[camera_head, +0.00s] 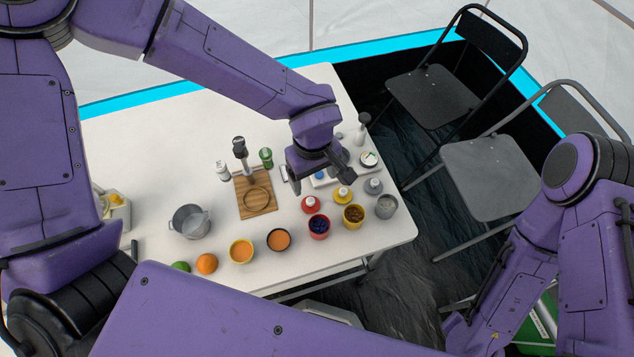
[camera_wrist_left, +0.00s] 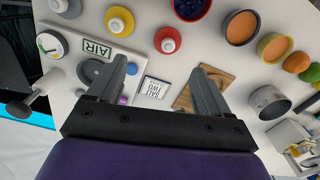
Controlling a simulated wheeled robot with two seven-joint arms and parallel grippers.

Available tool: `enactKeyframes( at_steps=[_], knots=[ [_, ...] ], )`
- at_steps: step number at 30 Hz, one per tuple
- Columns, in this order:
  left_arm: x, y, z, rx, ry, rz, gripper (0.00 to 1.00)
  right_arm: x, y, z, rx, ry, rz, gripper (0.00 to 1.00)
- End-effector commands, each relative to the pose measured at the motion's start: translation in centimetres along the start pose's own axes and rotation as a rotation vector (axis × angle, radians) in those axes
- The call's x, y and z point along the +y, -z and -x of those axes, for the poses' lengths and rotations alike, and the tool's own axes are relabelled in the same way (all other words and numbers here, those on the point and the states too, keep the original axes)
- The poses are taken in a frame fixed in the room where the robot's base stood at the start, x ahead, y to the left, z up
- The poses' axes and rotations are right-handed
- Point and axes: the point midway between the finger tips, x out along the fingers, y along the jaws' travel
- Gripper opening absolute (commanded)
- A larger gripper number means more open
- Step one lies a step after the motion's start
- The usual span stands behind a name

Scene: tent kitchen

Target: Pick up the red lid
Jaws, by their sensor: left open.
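The red lid (camera_head: 310,204), with a pale knob, lies on the white table just behind a red cup of dark blue contents (camera_head: 319,226). The lid also shows in the left wrist view (camera_wrist_left: 168,40), at the top between the directions of the two fingers. My left gripper (camera_head: 318,181) is over the table behind the lid, open and empty, its fingers apart in the left wrist view (camera_wrist_left: 160,70). It is not touching the lid. My right arm shows at the right, but its gripper is not in view.
A yellow lid (camera_head: 342,194) and a grey lid (camera_head: 373,186) lie to the right of the red one. Cups of food (camera_head: 354,215) stand in front. A wooden board (camera_head: 256,206) and a metal pot (camera_head: 190,222) are to the left. Chairs stand beyond the table's right edge.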

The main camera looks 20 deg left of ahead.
Motion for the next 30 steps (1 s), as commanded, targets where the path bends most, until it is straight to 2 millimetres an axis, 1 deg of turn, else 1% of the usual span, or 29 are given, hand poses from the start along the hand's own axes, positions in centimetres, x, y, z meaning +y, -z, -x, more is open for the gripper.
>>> enactKeyframes(
  at_steps=[1, 3, 10, 15, 18, 24, 25, 26, 27, 29, 30],
  knots=[
    [-0.2, -0.2, -1.1, 0.001, 0.006, -0.005, 0.79, 0.0, -0.1, -0.1, -0.001, -0.001, 0.000, 0.43],
    [-0.1, -0.2, -2.5, 0.002, 0.005, -0.008, 0.79, 0.0, -0.1, -0.1, -0.001, -0.001, 0.000, 0.43],
    [0.0, 0.0, -5.5, 0.001, 0.006, -0.009, 0.79, 0.1, -0.1, 0.0, -0.002, -0.001, 0.001, 0.43],
    [-0.5, 0.2, -8.6, 0.000, 0.007, -0.008, 0.79, 0.0, 0.0, 0.2, -0.001, -0.001, 0.000, 0.43],
    [-0.5, 0.3, -9.6, 0.000, 0.004, -0.005, 0.79, 0.0, 0.0, 0.2, -0.001, -0.001, 0.000, 0.43],
    [-0.5, 0.3, -9.7, -0.001, 0.002, -0.003, 0.79, 0.1, 0.0, 0.2, -0.001, -0.001, 0.000, 0.43],
    [-0.5, 0.3, -9.7, -0.001, 0.003, -0.003, 0.76, 0.1, 0.0, 0.2, -0.001, -0.001, 0.000, 0.43],
    [-0.5, 0.3, -9.7, -0.001, 0.003, -0.003, 0.66, 0.1, 0.0, 0.2, -0.001, -0.001, 0.000, 0.43],
    [-0.5, 0.3, -9.7, -0.001, 0.003, -0.003, 0.53, 0.1, 0.0, 0.2, -0.001, -0.001, 0.000, 0.43],
    [-0.5, 0.3, -9.7, -0.001, 0.003, -0.003, 0.34, 0.0, 0.0, 0.2, -0.001, -0.001, 0.000, 0.43],
    [-0.5, 0.3, -9.7, -0.001, 0.003, -0.003, 0.21, 0.0, 0.0, 0.2, -0.001, -0.001, 0.000, 0.43]
  ],
)
